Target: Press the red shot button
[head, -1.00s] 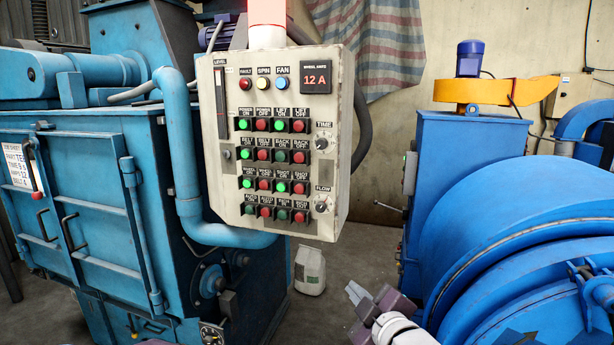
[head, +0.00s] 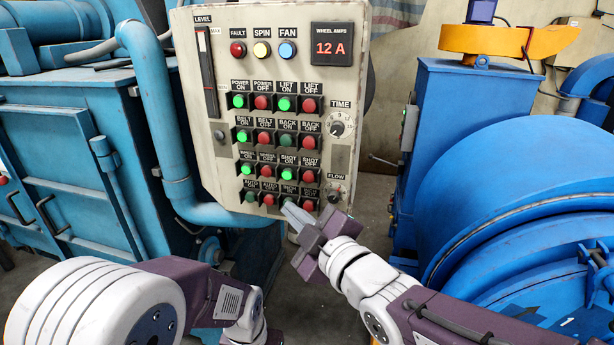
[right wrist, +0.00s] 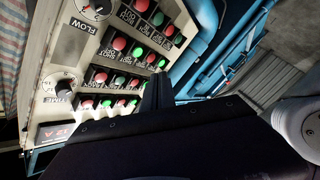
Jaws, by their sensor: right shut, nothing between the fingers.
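The red SHOT OFF button (head: 308,176) is at the right end of the third row on the beige control panel (head: 208,150). The lit green SHOT ON button (head: 287,173) is beside it on the left. In the right wrist view, turned around, the red shot button (right wrist: 120,43) shows near the FLOW knob. My right gripper (head: 291,208) is shut and empty. Its tips appear over the panel's bottom row, below and left of the red shot button; contact cannot be told. The shut fingers also show in the right wrist view (right wrist: 157,93).
The FLOW knob (head: 335,191) and TIME knob (head: 341,124) sit at the panel's right edge. A blue pipe (head: 160,130) runs along its left side. A large blue drum machine (head: 520,210) stands at the right. Other buttons crowd closely around.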

